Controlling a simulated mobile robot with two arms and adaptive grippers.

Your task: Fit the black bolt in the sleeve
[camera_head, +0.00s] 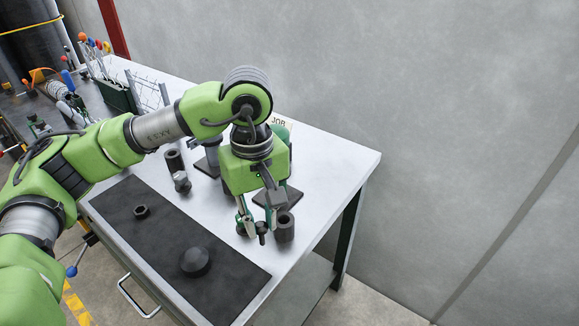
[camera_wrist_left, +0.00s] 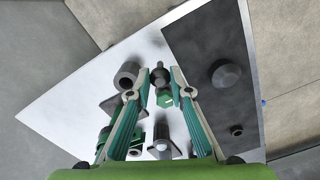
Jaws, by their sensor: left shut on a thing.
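My left gripper (camera_head: 259,224) points down over the right front part of the table. It also shows in the wrist view (camera_wrist_left: 158,92), shut on a small dark piece, which appears to be the black bolt (camera_head: 262,238). In the wrist view the bolt (camera_wrist_left: 159,76) shows between the fingertips. A dark grey hollow cylinder, likely the sleeve (camera_head: 285,230), stands upright close to the right of the bolt in the head view. In the wrist view the sleeve (camera_wrist_left: 127,75) is left of the fingers, its round opening visible. The bolt is apart from the sleeve. My right gripper is out of view.
A black mat (camera_head: 165,235) lies along the table's front edge with a dark nut (camera_head: 142,211) and a larger dark round piece (camera_head: 195,262). Dark cylindrical parts (camera_head: 174,160) stand behind it. A rack with tools (camera_head: 118,97) is at the back left. The right table corner is clear.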

